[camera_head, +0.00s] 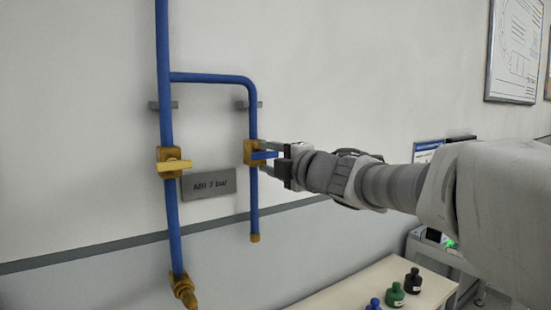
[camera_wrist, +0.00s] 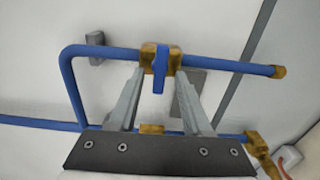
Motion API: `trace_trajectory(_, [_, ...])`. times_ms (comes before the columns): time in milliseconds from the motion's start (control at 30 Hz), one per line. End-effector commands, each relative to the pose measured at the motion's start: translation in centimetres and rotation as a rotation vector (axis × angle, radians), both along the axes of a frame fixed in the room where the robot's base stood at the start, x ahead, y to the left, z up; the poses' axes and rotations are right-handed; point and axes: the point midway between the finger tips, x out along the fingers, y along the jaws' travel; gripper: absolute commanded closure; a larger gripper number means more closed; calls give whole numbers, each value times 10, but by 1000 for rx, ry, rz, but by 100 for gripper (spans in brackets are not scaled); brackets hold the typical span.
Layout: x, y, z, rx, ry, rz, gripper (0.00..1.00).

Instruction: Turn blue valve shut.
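The blue valve has a brass body (camera_head: 249,153) on the short blue branch pipe. Its blue handle (camera_head: 265,155) lies across the pipe. In the wrist view the handle (camera_wrist: 159,72) is near the top centre, crosswise to the pipe, with the brass body (camera_wrist: 148,58) behind it. My gripper (camera_head: 267,158) is at the valve from the right, one finger above and one below the handle. In the wrist view the gripper (camera_wrist: 160,78) is open, with the handle between the fingers and a gap on each side.
A second valve with a yellow handle (camera_head: 174,165) sits on the main blue pipe (camera_head: 163,60) to the left. A grey sign (camera_head: 208,184) is between the pipes. A table (camera_head: 345,285) with several small bottles stands below right.

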Motion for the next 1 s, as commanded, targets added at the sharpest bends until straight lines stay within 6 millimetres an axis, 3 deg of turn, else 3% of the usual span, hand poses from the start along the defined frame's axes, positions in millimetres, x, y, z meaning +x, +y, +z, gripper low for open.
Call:
trace_trajectory(367, [-9, -7, 1, 1, 0, -2, 51])
trace_trajectory(1000, [-116, -79, 3, 2, -3, -3, 51])
